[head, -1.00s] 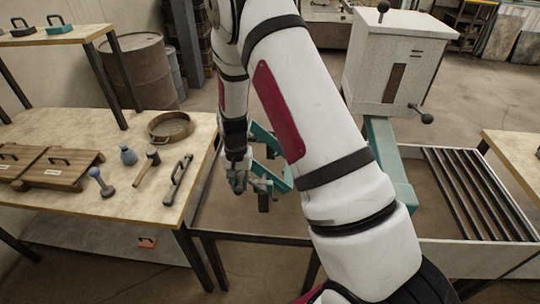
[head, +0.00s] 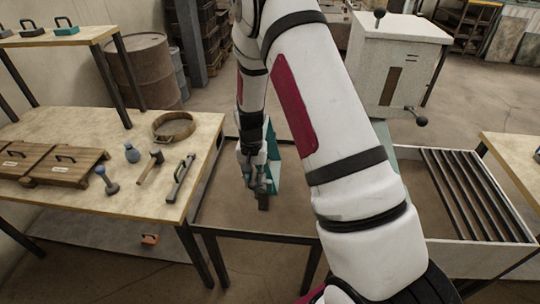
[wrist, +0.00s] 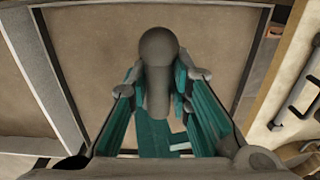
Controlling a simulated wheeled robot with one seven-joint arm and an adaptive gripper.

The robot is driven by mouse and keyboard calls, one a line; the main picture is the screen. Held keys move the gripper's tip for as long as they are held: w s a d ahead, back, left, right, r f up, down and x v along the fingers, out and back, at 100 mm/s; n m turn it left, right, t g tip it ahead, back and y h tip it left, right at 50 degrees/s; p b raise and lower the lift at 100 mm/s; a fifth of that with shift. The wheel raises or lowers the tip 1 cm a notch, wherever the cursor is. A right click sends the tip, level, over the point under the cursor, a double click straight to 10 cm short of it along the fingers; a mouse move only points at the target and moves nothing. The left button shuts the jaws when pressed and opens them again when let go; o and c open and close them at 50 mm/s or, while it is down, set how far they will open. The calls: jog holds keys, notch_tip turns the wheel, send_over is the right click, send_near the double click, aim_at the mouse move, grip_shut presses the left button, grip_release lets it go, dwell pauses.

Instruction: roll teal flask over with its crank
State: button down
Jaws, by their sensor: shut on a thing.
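The teal flask (head: 273,163) shows as an upright teal strip beside my gripper in the head view, partly hidden by my arm. In the wrist view its teal parts (wrist: 152,138) lie below and beside the fingers. The crank handle, a dark grey rod with a round end (wrist: 158,48), stands between the fingers in the wrist view. My gripper (head: 262,186) points down over the framed bay between the tables and is shut on this handle. How the crank joins the flask is hidden.
On the left table (head: 120,128) are a round sieve (head: 174,127), a mallet (head: 151,166), a blue bottle (head: 132,153) and wooden boxes (head: 62,165). A pale cabinet (head: 389,70) with knobbed levers stands behind my arm. A slatted grate (head: 478,195) is on the right.

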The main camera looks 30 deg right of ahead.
jog(key=s+d+f, duration=0.7)
jog(key=d+f, duration=0.2)
jog(key=shift+s+f+p, duration=0.15)
jog(key=shift+p, duration=0.2)
dwell(2.0)
jog(key=c, duration=1.3)
grip_release()
jog(key=shift+o, duration=0.5)
jog(key=shift+w, duration=0.2)
